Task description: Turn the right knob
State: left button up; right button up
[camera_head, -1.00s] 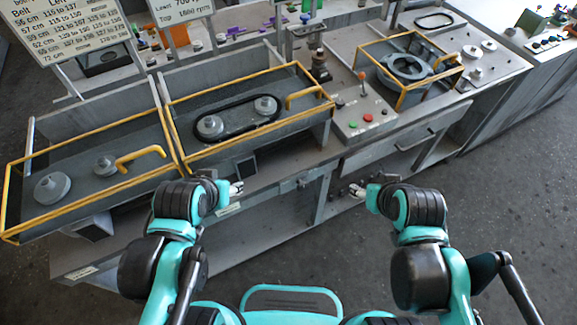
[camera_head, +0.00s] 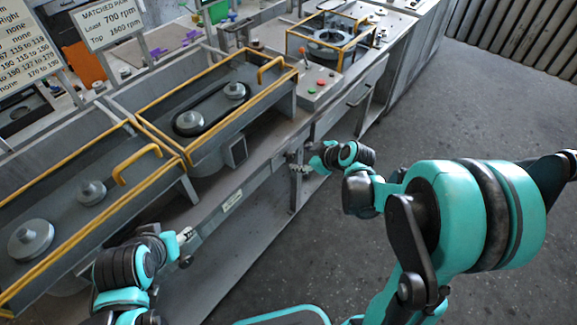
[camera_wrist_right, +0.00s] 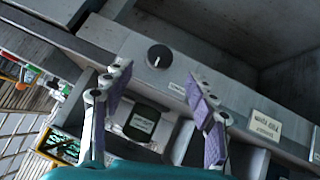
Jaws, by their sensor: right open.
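In the right wrist view, a round black knob (camera_wrist_right: 159,56) with a white pointer line sits on the grey bench front, a small label beside it. My right gripper (camera_wrist_right: 158,80) is open, its purple-padded fingers either side of the knob in the picture. They appear apart from it, with nothing between them. In the head view my right gripper (camera_head: 300,163) is close to the bench front, and the knob cannot be made out there. My left gripper (camera_head: 186,236) is near the bench front at lower left, too small to tell its jaws.
Two yellow-railed trays (camera_head: 160,140) with pulleys stand on the bench. A control box (camera_head: 318,88) with red and green buttons and a yellow-framed housing (camera_head: 330,42) stand further back. A dark labelled box (camera_wrist_right: 142,123) is below the knob in the wrist view. Floor at right is clear.

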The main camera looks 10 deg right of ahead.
aim_at(292, 157)
jog(key=b+x, duration=0.2)
jog(key=x, duration=0.4)
jog(key=shift+s, duration=0.1)
jog(key=shift+w+a+f+b, duration=0.15)
jog(key=shift+w+f+b, duration=0.2)
jog(key=shift+w+f, duration=0.1)
pick_arm(q)
notch_tip(292, 157, down, 3)
jog(key=shift+w+f, duration=0.1)
pick_arm(e)
jog(key=shift+r, duration=0.1)
jog(key=c, duration=1.2)
